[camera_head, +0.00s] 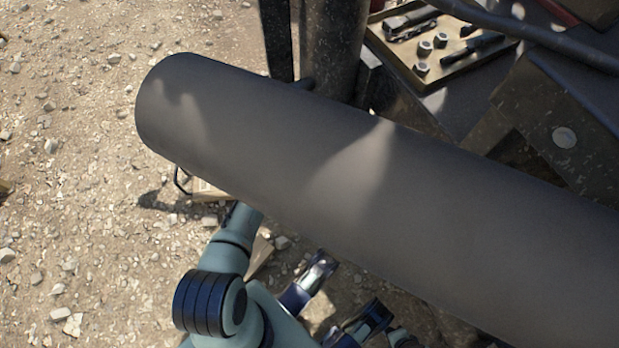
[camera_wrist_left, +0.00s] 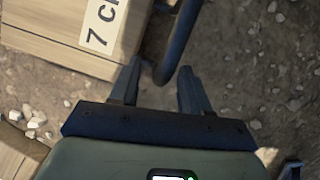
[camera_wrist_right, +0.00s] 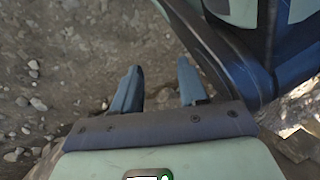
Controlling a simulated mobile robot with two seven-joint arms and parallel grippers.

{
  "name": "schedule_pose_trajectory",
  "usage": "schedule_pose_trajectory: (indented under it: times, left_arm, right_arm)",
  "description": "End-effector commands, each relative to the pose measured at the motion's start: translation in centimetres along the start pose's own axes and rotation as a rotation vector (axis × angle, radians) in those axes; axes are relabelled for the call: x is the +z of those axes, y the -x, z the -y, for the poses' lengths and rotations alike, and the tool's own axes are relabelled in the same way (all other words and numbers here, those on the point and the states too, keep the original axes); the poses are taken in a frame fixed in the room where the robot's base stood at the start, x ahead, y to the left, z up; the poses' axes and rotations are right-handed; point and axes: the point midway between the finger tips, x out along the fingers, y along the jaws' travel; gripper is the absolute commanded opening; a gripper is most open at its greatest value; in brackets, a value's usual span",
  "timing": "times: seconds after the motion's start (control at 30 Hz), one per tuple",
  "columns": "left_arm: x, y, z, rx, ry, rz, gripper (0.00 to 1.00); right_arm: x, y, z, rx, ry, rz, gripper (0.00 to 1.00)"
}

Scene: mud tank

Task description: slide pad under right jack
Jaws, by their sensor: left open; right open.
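A wooden pad (camera_wrist_left: 75,35) with a white label starting with "7" lies at the upper left of the left wrist view. A black loop handle (camera_wrist_left: 179,40) curves down beside it. My left gripper (camera_wrist_left: 158,75) is open, and the loop's lower end shows between its fingertips. In the head view a bit of pale wood (camera_head: 204,190) and a black loop (camera_head: 181,181) show under the large cylinder; my left gripper is hidden there. My right gripper (camera_wrist_right: 158,76) is open and empty above bare ground. I cannot make out the right jack.
A large dark grey cylinder (camera_head: 350,190) crosses the head view and hides much below it. Another wooden piece (camera_wrist_left: 15,155) lies at the lower left of the left wrist view. A tool tray (camera_head: 440,72) is at the upper right. Stony ground (camera_head: 70,200) on the left is mostly clear.

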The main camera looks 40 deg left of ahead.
Motion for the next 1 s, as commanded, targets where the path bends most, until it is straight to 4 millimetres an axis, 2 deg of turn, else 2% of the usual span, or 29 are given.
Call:
schedule_pose_trajectory:
  times: [0.2,0.57,0.6,0.67,0.7,0.73,1.0]
  left_arm:
    - [0.1,-0.8,0.0,0.000,-0.001,0.001,0.47]
    - [0.1,-0.9,0.0,0.000,0.000,0.001,0.47]
    - [0.1,-0.9,0.0,0.000,0.000,0.001,0.40]
    - [0.1,-0.9,0.0,0.000,0.000,0.001,0.20]
    - [0.1,-0.9,0.0,0.001,0.000,0.001,0.07]
    - [0.1,-0.9,-0.1,0.001,0.000,0.001,0.00]
    - [0.1,-0.9,-0.1,0.002,0.000,0.001,0.00]
  right_arm:
    - [1.7,-1.1,-1.3,0.025,-0.017,0.059,0.43]
    - [2.0,-1.2,-1.5,0.029,-0.019,0.070,0.43]
    - [2.0,-1.2,-1.5,0.029,-0.019,0.069,0.43]
    - [1.9,-1.2,-1.5,0.029,-0.019,0.069,0.43]
    - [1.9,-1.2,-1.5,0.029,-0.019,0.069,0.43]
    - [1.9,-1.2,-1.5,0.029,-0.019,0.069,0.43]
    - [1.9,-1.2,-1.5,0.029,-0.018,0.068,0.43]
